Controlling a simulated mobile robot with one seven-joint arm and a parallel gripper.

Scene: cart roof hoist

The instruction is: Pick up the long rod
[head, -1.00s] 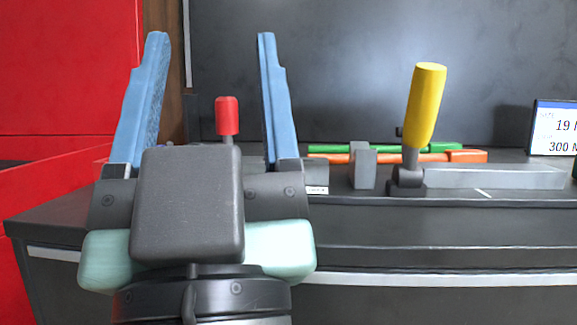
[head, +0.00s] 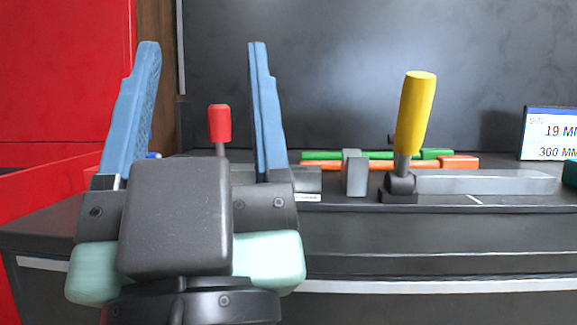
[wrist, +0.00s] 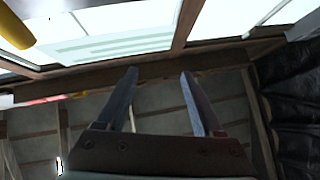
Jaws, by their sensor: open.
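Two long thin rods lie sideways on the dark bench in the head view, a green rod (head: 378,155) behind an orange rod (head: 400,165). I cannot tell which one is the long rod.
A yellow-handled lever (head: 415,110) with a grey bar stands in front of the rods, beside a grey block (head: 355,175). A red-tipped post (head: 220,123) appears between my fingers, farther back. A sign (head: 551,135) stands at right. Red panels (head: 60,70) fill the left.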

